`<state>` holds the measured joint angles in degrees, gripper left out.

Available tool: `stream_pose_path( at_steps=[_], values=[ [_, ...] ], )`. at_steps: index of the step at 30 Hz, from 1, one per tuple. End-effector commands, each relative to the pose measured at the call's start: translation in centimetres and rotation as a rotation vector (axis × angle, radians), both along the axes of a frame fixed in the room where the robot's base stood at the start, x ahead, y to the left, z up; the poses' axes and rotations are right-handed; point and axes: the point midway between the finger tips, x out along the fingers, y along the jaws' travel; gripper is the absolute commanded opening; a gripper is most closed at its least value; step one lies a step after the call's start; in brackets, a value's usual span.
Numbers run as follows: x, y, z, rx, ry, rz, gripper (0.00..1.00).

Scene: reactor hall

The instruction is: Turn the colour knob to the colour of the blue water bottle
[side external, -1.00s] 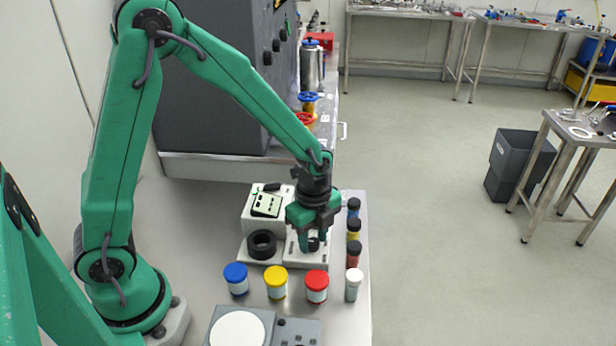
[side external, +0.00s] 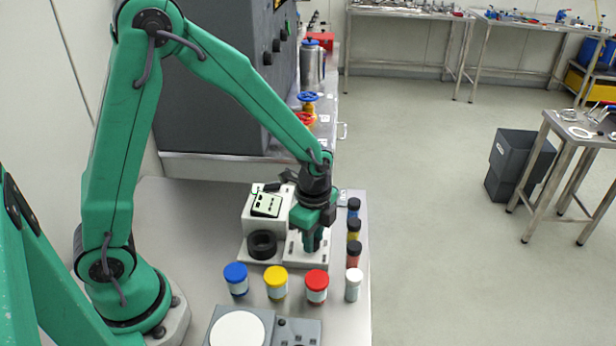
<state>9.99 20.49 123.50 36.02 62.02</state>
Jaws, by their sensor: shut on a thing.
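My gripper (side external: 313,246) points down over the white plate (side external: 294,256) of a small white device and is shut on the colour knob. My fingers hide the knob, so its pointer and colour marks cannot be read. A small blue bottle with a black cap (side external: 353,208) stands at the far end of a row on the right of the table, apart from my gripper.
Yellow (side external: 353,231), red (side external: 354,256) and white (side external: 352,286) bottles share that row. Jars with blue (side external: 235,272), yellow (side external: 275,277) and red (side external: 317,279) lids stand in front. A grey unit (side external: 241,328) with a white disc is nearest.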

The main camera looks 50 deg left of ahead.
Motion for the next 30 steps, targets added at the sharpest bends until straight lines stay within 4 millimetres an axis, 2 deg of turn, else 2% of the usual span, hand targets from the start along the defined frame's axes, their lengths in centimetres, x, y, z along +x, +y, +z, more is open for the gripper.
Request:
stream_pose_path(
  at_steps=[30],
  values=[
    [0.0, -0.04, 0.13, 0.0, 0.0, 0.962, 0.04]
  ],
)
